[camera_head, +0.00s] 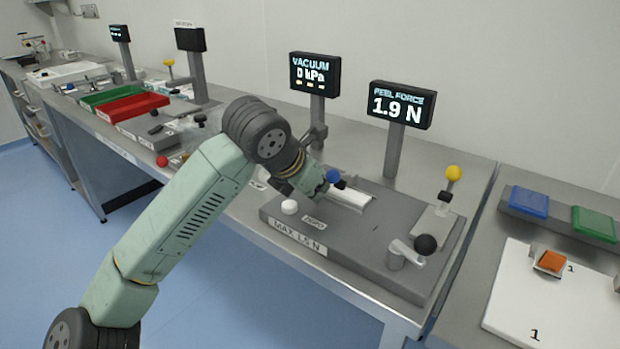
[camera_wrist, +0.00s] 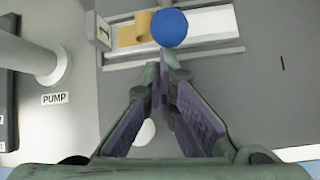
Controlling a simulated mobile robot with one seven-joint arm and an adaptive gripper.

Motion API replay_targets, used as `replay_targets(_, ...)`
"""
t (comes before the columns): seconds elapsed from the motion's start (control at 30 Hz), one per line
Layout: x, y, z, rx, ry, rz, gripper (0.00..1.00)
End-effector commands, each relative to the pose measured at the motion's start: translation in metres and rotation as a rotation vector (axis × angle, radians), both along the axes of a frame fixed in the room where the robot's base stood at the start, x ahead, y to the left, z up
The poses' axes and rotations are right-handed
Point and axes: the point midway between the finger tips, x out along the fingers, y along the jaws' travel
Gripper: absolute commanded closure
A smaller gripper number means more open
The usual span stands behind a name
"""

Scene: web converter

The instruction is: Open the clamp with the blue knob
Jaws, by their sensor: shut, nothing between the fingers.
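The blue knob (camera_head: 333,175) of the clamp is at the back of the grey fixture, just beyond the end of my arm. In the wrist view the knob (camera_wrist: 169,28) is a round blue ball at the top centre, in front of a pale rail (camera_wrist: 215,28) and a tan piece (camera_wrist: 130,32). My gripper (camera_wrist: 163,88) is shut and empty, its fingertips close together just below the knob in that view. I cannot tell whether they touch it. In the head view my gripper (camera_head: 312,182) is partly hidden by my wrist. The clamp's lever is mostly hidden.
The grey fixture (camera_head: 350,250) carries a white button (camera_head: 289,207), a black knob (camera_head: 425,244) and a yellow knob (camera_head: 453,173). Behind it, displays read vacuum 0 kPa (camera_head: 314,74) and peel force 1.9 N (camera_head: 401,104). A red tray (camera_head: 130,108) stands further left.

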Motion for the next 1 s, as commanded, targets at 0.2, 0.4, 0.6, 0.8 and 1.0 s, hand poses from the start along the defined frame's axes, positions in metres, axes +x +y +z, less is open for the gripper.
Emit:
replay_targets(0.2, 0.001, -0.001, -0.002, 0.000, -0.002, 0.000, 1.00)
replay_targets(0.4, 0.001, -0.001, -0.002, 0.001, -0.001, 0.000, 1.00)
replay_targets(0.6, 0.002, -0.001, 0.002, 0.003, -0.002, 0.000, 1.00)
replay_targets(0.8, 0.002, -0.002, 0.006, 0.001, -0.002, -0.001, 1.00)
replay_targets(1.0, 0.004, -0.002, 0.010, 0.002, -0.002, 0.000, 1.00)
